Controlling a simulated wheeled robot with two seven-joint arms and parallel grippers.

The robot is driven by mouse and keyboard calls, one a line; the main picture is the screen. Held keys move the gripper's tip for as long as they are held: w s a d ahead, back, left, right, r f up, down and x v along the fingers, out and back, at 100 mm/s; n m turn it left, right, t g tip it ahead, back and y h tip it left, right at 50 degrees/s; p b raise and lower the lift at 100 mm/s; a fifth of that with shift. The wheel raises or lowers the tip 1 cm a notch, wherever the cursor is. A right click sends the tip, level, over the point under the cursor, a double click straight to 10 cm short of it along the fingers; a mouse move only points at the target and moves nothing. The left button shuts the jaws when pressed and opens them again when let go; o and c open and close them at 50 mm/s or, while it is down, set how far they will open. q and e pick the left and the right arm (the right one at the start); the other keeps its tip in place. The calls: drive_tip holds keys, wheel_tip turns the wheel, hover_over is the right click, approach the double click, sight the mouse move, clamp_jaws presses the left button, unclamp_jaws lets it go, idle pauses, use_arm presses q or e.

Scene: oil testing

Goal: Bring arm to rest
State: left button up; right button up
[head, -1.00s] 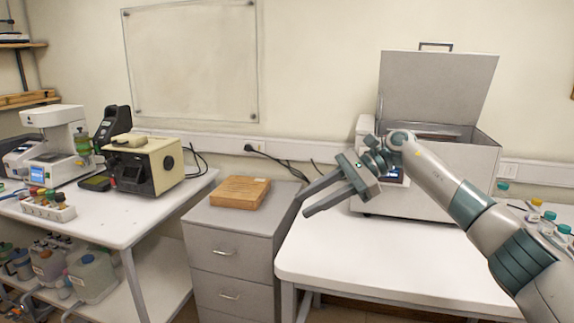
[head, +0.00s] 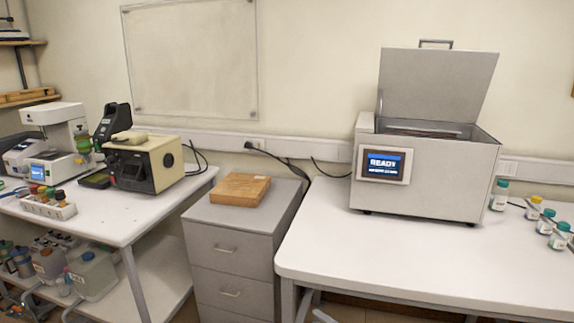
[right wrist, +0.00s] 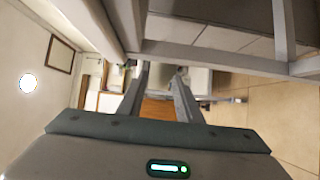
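My right gripper (right wrist: 161,80) shows in the right wrist view only. Its two fingers are apart with nothing between them, so it is open and empty. Neither arm crosses the worktops in the head view, and my left gripper is not in view. In the head view a grey bath machine (head: 430,172) stands on the right table with its lid raised. Its screen (head: 384,165) reads READY.
The right table (head: 400,250) is clear in front of the machine. Several capped bottles (head: 500,194) stand at its right. A wooden block (head: 240,189) lies on the grey drawer cabinet (head: 240,250). A cream instrument (head: 148,165) and a bottle rack (head: 47,205) stand on the left bench.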

drive_tip(key=s+d+f+m+g+h, duration=0.1)
drive_tip(key=s+d+f+m+h, duration=0.3)
drive_tip(key=s+f, duration=0.6)
drive_tip(key=s+d+f+m+g+h, duration=0.1)
drive_tip(key=s+d+f+m+h, duration=0.15)
drive_tip(key=s+f+m, duration=0.7)
drive_tip(key=s+d+f+m+g+h, duration=0.15)
drive_tip(key=s+d+f, duration=0.4)
drive_tip(key=f, duration=0.85)
drive_tip(key=s+f+m+g+h, duration=0.1)
drive_tip(key=s+f+m+g, duration=0.1)
drive_tip(key=s, duration=1.2)
drive_tip(key=s+d+f+m+g+h, duration=0.1)
drive_tip(key=s+f+m+g, duration=0.2)
drive_tip(key=s+f, duration=0.4)
drive_tip(key=s+d+f+m+g+h, duration=0.1)
drive_tip(key=s+f+m+g, duration=0.2)
drive_tip(key=s, duration=1.9)
drive_tip(key=shift+s+d+f+m, duration=0.15)
drive_tip(key=shift+s+f+m, duration=0.15)
drive_tip(key=shift+f, duration=0.4)
drive_tip(key=shift+c, duration=0.4)
